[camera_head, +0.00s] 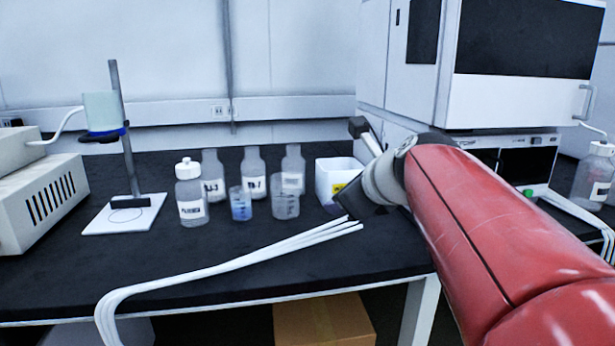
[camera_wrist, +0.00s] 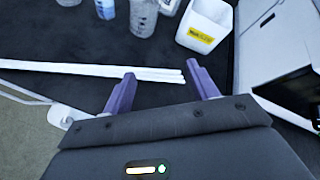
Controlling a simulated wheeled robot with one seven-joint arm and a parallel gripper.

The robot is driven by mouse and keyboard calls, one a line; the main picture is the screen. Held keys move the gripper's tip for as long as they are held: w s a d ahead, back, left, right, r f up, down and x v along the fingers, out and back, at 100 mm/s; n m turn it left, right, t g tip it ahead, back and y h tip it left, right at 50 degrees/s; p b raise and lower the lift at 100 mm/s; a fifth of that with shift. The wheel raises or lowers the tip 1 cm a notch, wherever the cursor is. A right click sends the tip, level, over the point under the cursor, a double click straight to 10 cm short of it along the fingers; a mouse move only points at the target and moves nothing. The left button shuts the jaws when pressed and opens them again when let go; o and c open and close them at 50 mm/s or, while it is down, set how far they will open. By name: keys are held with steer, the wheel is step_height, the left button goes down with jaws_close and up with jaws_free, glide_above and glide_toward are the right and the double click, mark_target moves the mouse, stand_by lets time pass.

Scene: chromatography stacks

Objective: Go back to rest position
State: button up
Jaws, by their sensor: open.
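My gripper (camera_wrist: 162,84) is open in the wrist view, with its two purple fingers apart and nothing between them but black bench top and part of the white tubes (camera_wrist: 90,68). In the head view my red arm reaches in from the lower right, and the gripper end (camera_head: 350,205) is over the bench, in front of the white waste box (camera_head: 336,178). The box, with a yellow label, also shows in the wrist view (camera_wrist: 206,22), beyond the right finger. The fingers are hard to make out in the head view.
On the black bench (camera_head: 260,268) stand several bottles, a capped bottle (camera_head: 190,195), a small blue-marked beaker (camera_head: 240,204) and a larger beaker (camera_head: 286,198). A stand (camera_head: 126,205) is at left. A large white instrument (camera_head: 400,70) stands behind my arm. A cardboard box (camera_head: 322,322) is under the bench.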

steer(key=s+d+f+n+g+h, duration=0.2)
steer(key=s+d+f+n, duration=0.2)
steer(key=s+f+n, duration=0.6)
steer(key=s+d+f+n+g+h, duration=0.2)
steer(key=s+d+f+n+g, duration=0.1)
steer(key=s+f+n, duration=0.8)
steer(key=s+d+n, duration=0.1)
steer(key=s+n, duration=0.1)
steer(key=n, duration=0.3)
steer(key=shift+s+g, duration=0.2)
steer(key=shift+g, duration=0.1)
